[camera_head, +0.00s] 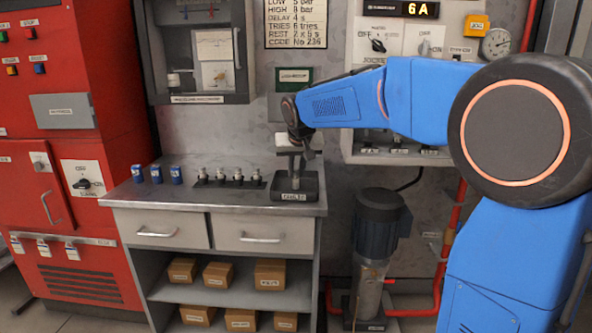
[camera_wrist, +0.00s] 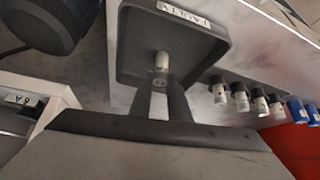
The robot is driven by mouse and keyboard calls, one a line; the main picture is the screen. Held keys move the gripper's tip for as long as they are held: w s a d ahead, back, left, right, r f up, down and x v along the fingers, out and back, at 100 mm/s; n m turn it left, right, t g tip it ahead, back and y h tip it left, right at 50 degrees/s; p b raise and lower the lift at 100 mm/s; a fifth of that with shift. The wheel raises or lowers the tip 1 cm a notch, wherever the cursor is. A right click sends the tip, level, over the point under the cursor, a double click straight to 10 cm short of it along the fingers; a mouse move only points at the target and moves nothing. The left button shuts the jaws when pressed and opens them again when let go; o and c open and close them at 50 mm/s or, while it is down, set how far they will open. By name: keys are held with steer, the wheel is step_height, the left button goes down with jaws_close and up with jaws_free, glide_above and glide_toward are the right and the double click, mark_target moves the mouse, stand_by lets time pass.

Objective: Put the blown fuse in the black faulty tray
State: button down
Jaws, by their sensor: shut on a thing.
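The black faulty tray (camera_head: 312,187) sits at the right end of the grey workbench top, with a label on its front edge. In the wrist view the tray (camera_wrist: 200,65) fills the upper middle, its label readable upside down. My gripper (camera_head: 291,172) is over the tray, pointing down. In the wrist view my gripper (camera_wrist: 161,92) is shut on a small white fuse (camera_wrist: 162,61), whose end shows beyond the fingertips against the tray floor. I cannot tell whether the fuse touches the floor. Its markings are not readable.
Several white fuses with dark parts (camera_head: 220,176) stand in a row left of the tray. Blue cylinders (camera_head: 157,174) stand farther left, near the red cabinet (camera_head: 80,130). A grey panel (camera_head: 200,55) hangs behind. A dark pump (camera_head: 381,225) stands right of the bench.

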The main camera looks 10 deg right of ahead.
steer(key=shift+f, duration=0.1)
steer(key=c, duration=1.7)
jaws_free()
steer(key=shift+o, duration=0.2)
steer(key=d+v, duration=0.1)
steer(key=v, duration=1.1)
steer(key=s+d+f, duration=0.2)
steer(key=s+f, duration=0.6)
steer(key=s, duration=0.4)
steer(key=s+d+f+n+g, duration=0.1)
steer(key=s+d+f, duration=0.1)
steer(key=s+f, duration=0.5)
steer(key=s+d+f, duration=0.2)
steer(key=s+f, duration=0.6)
steer(key=s, duration=1.1)
steer(key=shift+d+f+g+y, duration=0.3)
steer(key=shift+d+g+y, duration=0.1)
